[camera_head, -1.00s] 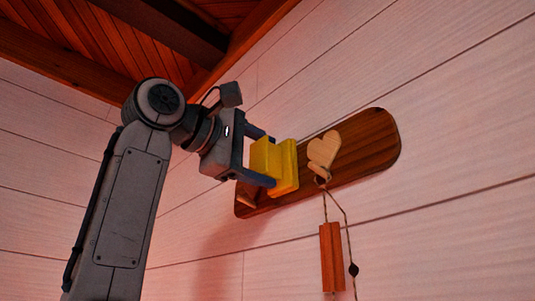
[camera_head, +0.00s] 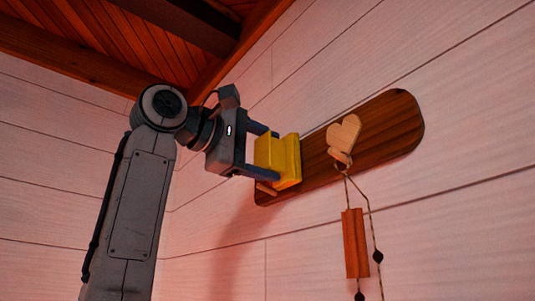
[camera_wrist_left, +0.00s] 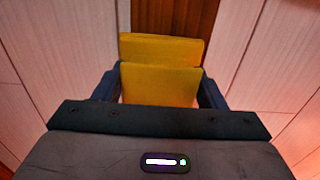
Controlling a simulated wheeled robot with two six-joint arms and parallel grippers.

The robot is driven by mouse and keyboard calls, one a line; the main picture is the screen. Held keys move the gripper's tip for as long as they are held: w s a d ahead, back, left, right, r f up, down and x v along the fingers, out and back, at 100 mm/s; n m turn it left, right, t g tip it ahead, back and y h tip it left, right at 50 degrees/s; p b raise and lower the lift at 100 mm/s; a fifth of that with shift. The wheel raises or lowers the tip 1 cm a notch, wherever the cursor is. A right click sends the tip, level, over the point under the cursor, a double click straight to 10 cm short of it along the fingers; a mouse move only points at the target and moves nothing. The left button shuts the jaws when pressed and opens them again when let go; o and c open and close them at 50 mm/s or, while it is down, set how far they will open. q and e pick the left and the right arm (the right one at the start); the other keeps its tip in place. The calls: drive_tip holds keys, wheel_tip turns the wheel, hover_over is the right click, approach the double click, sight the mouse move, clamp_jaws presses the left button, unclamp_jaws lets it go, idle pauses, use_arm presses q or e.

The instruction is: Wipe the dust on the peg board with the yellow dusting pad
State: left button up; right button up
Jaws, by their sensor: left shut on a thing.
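The brown wooden peg board (camera_head: 385,130) is fixed to the wall, tilted up to the right. My left gripper (camera_head: 268,157) is shut on the yellow dusting pad (camera_head: 288,160) and holds it at the board's left part. The pad hides some of the board there; I cannot tell whether it touches the surface. In the left wrist view, the pad (camera_wrist_left: 160,82) sits between the fingers, with a strip of the board (camera_wrist_left: 175,17) beyond it. No dust is clearly visible. My right gripper is not in view.
A peg (camera_head: 266,188) shows at the lower left. White plank wall (camera_head: 460,220) surrounds the board; wooden ceiling beams are above.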

use_arm(q)
drive_tip(key=shift+b+v, duration=0.9)
drive_tip(key=shift+v, duration=1.8)
drive_tip(key=shift+a, duration=0.1)
drive_tip(key=b+v, duration=0.1)
drive_tip(key=v, duration=0.2)
drive_tip(key=shift+r, duration=0.1)
